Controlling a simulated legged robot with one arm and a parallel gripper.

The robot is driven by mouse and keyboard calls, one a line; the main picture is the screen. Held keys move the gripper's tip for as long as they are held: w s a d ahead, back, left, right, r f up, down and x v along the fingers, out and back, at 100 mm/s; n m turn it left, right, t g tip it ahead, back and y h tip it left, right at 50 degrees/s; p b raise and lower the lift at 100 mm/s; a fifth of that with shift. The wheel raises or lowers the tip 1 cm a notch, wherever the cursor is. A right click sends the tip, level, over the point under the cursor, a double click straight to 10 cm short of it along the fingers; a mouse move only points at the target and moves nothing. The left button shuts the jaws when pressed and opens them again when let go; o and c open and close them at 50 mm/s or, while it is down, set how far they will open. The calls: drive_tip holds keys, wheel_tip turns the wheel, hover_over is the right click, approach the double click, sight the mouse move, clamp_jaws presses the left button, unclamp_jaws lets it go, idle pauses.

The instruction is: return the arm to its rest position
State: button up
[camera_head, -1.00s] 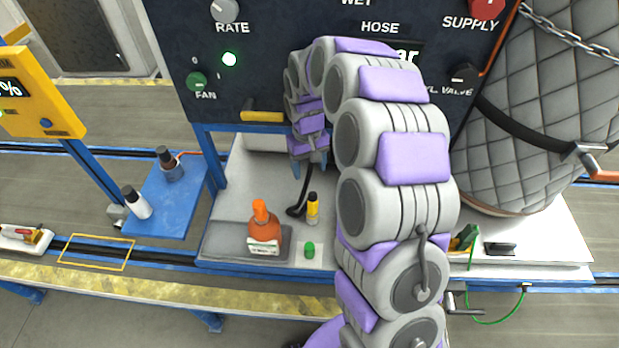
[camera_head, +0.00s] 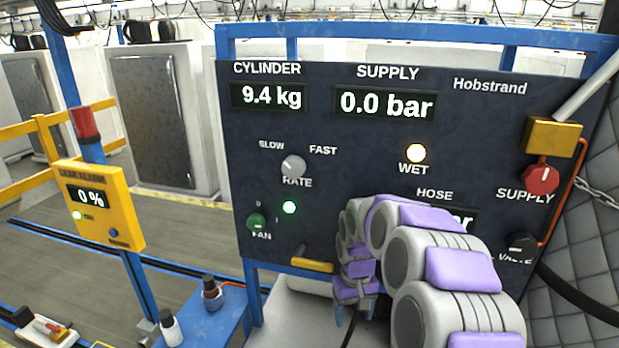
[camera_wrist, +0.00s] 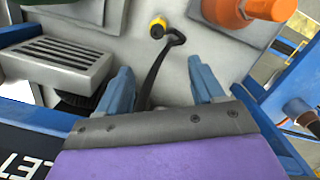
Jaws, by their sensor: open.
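My arm, with grey joints and purple covers, reaches forward and bends down in front of the dark control panel (camera_head: 330,140). My gripper (camera_head: 355,322) hangs below the panel's lower edge in the head view, partly cut off by the bottom of the picture. In the wrist view my gripper (camera_wrist: 161,72) has its two blue fingers spread apart with nothing gripped. A black hose or strap (camera_wrist: 158,70) with a yellow-ended piece (camera_wrist: 158,27) lies on the pale worktop beyond and between the fingers.
A yellow leak alarm (camera_head: 98,205) is left of the panel. Two small bottles stand on the blue shelf (camera_head: 225,318). A quilted cylinder cover (camera_head: 590,230) is at the right.

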drive_tip(key=s+r, duration=0.3)
drive_tip(key=s, duration=0.9)
drive_tip(key=s+r+m, duration=0.1)
drive_tip(key=s+r, duration=0.2)
drive_tip(key=s, duration=0.9)
drive_tip(key=s+r+m, duration=0.1)
drive_tip(key=s+r, duration=0.2)
drive_tip(key=s, duration=0.9)
drive_tip(key=shift+s+d+g, duration=0.15)
drive_tip(key=shift+d+g, duration=0.15)
drive_tip(key=shift+g, duration=0.1)
